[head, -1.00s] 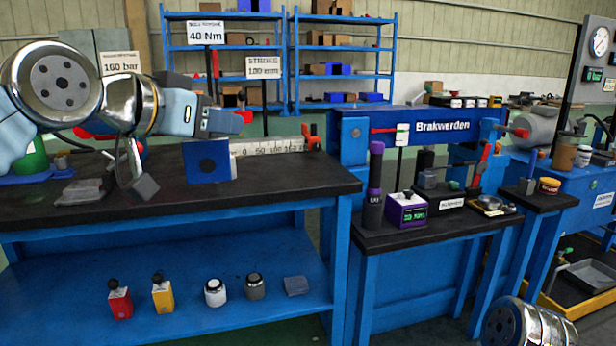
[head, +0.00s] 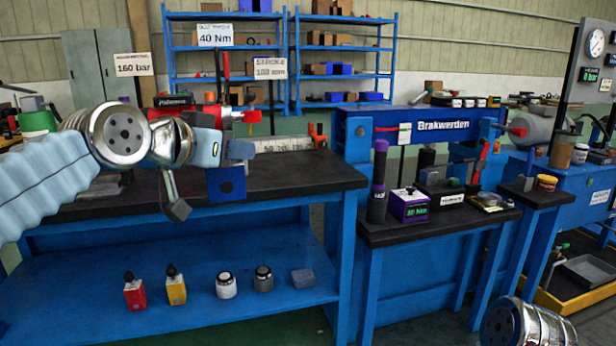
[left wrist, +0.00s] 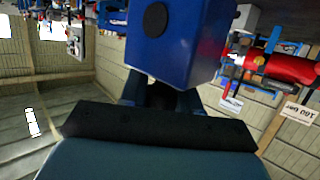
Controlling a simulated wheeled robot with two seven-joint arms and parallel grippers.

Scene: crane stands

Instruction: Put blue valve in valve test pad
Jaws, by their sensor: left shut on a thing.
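The blue valve (head: 226,184) is a blue block with a dark round port on its face. My left gripper (head: 228,160) is shut on it and holds it upright in the air, overlapping the front edge of the dark workbench top (head: 300,172) in the head view. In the left wrist view the valve (left wrist: 198,45) fills the top middle, between the fingers (left wrist: 160,95). I cannot make out a valve test pad for certain; the left part of the bench top is largely behind my arm. My right gripper is out of view; only part of my right arm shows at bottom right.
A red vise-like tool (head: 225,114) stands behind my gripper. The bench's lower shelf (head: 200,312) holds a red bottle (head: 135,293), a yellow bottle (head: 176,288) and other small items. A smaller stand with a purple box (head: 408,206) is at right. The bench top's right part looks clear.

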